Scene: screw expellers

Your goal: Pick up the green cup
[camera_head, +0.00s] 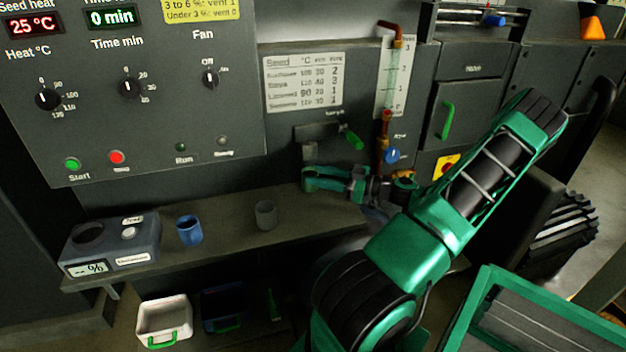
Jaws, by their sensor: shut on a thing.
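My gripper (312,180) is above the right part of the shelf, below the panel with the small green lever. No green cup shows clearly apart from the gripper, whose own parts are also green. A blue cup (189,230) and a grey cup (265,214) stand upright on the shelf, left of my gripper and apart from it.
The shelf (225,243) runs below the control panel. A grey meter box (112,246) stands at its left end. A white bin (164,320) and a dark blue bin (222,305) sit below. A red-brown pipe (381,150) comes down close to my gripper. A green-framed tray (480,300) is at lower right.

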